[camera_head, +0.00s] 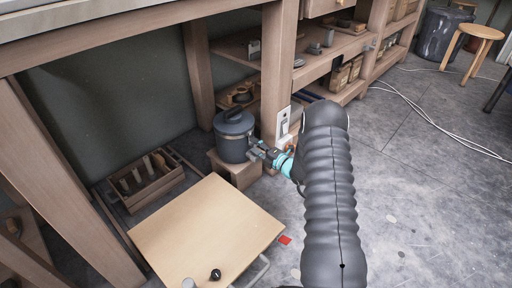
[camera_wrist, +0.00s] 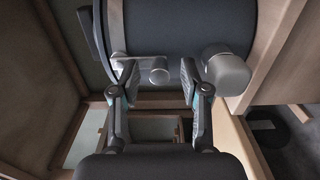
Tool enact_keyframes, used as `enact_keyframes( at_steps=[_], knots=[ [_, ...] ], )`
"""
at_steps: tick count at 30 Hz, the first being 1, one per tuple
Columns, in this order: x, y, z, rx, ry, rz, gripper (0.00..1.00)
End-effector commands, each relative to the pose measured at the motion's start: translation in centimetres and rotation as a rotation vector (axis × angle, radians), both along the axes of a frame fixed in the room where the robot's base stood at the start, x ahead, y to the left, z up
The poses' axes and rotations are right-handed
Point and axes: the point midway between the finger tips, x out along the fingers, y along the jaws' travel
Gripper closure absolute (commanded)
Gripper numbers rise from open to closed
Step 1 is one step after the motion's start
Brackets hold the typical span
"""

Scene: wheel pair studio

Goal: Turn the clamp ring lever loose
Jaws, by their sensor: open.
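A dark grey lidded pot (camera_head: 233,146) stands upright on a wooden block under the bench. In the wrist view its dark body (camera_wrist: 190,25) fills the top. A metal clamp ring lever (camera_wrist: 135,63) with a short rounded end shows against the pot's side. My gripper (camera_head: 256,152) is beside the pot on its right. In the wrist view my gripper (camera_wrist: 160,80) is open, with one finger on each side of the lever's rounded end. The left finger overlaps the lever's arm in the picture; I cannot tell if they touch.
A silver cylinder (camera_wrist: 228,70) sticks out just right of the right finger. A wooden bench post (camera_head: 279,75) stands close behind the pot. A pale board (camera_head: 205,230) and a wooden tool crate (camera_head: 146,184) are to the left. The floor at right is mostly clear, with white cables (camera_head: 430,120).

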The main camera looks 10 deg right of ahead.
Motion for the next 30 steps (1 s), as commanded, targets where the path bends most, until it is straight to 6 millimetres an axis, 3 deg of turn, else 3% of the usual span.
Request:
enact_keyframes(
  at_steps=[5,18,30],
  knots=[
    [-1.6,-1.3,0.0,0.000,0.001,-0.003,0.54],
    [-8.3,-5.7,0.0,0.000,0.001,-0.003,0.54],
    [-9.8,-6.6,0.0,0.000,0.000,0.000,0.54]
  ],
)
